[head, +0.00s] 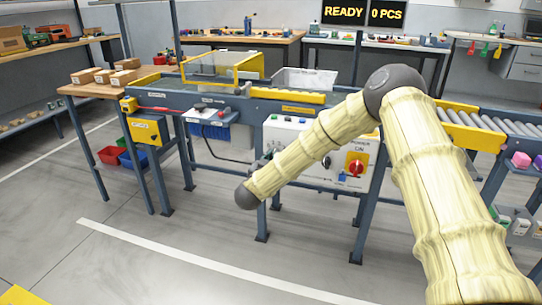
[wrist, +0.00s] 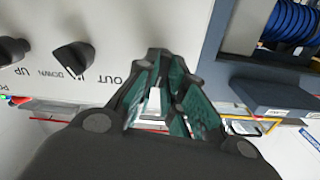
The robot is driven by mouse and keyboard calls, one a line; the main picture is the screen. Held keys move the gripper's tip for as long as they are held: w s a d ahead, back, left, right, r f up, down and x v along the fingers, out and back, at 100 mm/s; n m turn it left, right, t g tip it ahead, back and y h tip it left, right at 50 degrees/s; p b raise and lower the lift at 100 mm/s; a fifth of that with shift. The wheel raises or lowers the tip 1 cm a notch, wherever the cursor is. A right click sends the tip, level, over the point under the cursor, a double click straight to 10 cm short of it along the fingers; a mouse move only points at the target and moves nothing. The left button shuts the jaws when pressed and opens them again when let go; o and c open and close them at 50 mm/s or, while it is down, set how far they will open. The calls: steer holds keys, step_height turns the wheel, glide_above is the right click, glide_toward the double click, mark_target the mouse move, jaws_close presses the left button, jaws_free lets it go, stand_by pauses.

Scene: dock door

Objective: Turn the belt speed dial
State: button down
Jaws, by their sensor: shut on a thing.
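The white control panel (head: 284,133) hangs on the front of the conveyor, partly hidden by my arm in the head view. In the wrist view, my gripper (wrist: 170,70) is at the panel face (wrist: 110,25), near its edge and beside the printed word "OUT". Its fingers are closed together there. The dial between them is hidden by the fingers, so its pointer and marks cannot be read. In the head view my gripper is mostly hidden behind my arm.
A red rotary switch (head: 355,168) on a yellow plate sits at the panel's right side. Coiled blue hose (wrist: 290,20) and a dark blue block (wrist: 275,98) lie right of my gripper in the wrist view. The floor (head: 150,265) in front is clear.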

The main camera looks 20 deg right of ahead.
steer(key=shift+s+d+f+m, duration=0.1)
steer(key=shift+m, duration=2.4)
steer(key=shift+s+d+f+m, duration=0.1)
steer(key=shift+m, duration=2.4)
steer(key=c, duration=1.5)
jaws_free()
steer(key=shift+r, duration=0.1)
steer(key=v, duration=1.2)
steer(key=shift+w, duration=0.1)
